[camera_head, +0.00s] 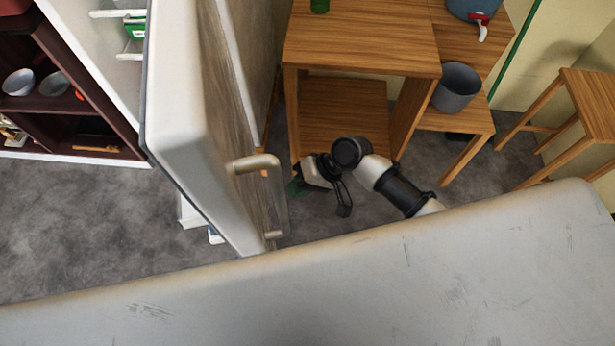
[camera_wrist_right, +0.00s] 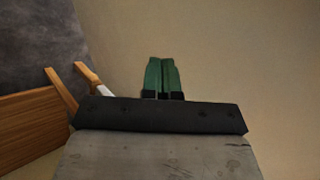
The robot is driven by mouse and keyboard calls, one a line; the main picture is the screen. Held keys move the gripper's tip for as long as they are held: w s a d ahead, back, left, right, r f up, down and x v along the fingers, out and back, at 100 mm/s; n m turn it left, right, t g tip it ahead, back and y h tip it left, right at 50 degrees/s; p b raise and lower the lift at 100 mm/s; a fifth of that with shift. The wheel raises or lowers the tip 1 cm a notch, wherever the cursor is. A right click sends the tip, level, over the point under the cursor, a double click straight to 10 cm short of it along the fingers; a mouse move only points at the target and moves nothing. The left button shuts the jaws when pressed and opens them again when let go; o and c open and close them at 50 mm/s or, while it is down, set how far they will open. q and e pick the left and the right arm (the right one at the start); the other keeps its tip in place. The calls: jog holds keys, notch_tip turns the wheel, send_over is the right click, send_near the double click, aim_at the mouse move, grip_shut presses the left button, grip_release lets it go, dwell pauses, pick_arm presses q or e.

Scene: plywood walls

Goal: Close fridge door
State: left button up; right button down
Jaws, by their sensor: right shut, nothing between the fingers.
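The fridge door (camera_head: 190,120) stands open in the head view, its top edge and outer face seen from above. Its pale bar handle (camera_head: 258,165) is on the outer face, towards the right. Part of the fridge interior, with shelves and a green item (camera_head: 135,27), shows at the upper left. My right gripper (camera_head: 297,187) is low on the outer side of the door, right of the handle and partly hidden by it. I cannot tell whether it touches the door. In the right wrist view its green fingers (camera_wrist_right: 162,76) are together and empty, before a plain beige surface. My left gripper is not in view.
A wooden table (camera_head: 362,35) stands behind the right arm. A grey bin (camera_head: 456,88) is on a lower wooden surface beside it, and a wooden stool (camera_head: 590,95) is at the right. A dark shelf unit (camera_head: 50,125) is at the left. Grey floor (camera_head: 90,225) lies open left of the door.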

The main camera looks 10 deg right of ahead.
jog(key=a+f, duration=0.2)
jog(key=a, duration=0.4)
jog(key=shift+a+f+p, duration=0.2)
jog(key=shift+a+p, duration=0.1)
jog(key=shift+p, duration=0.1)
jog(key=shift+s, duration=0.1)
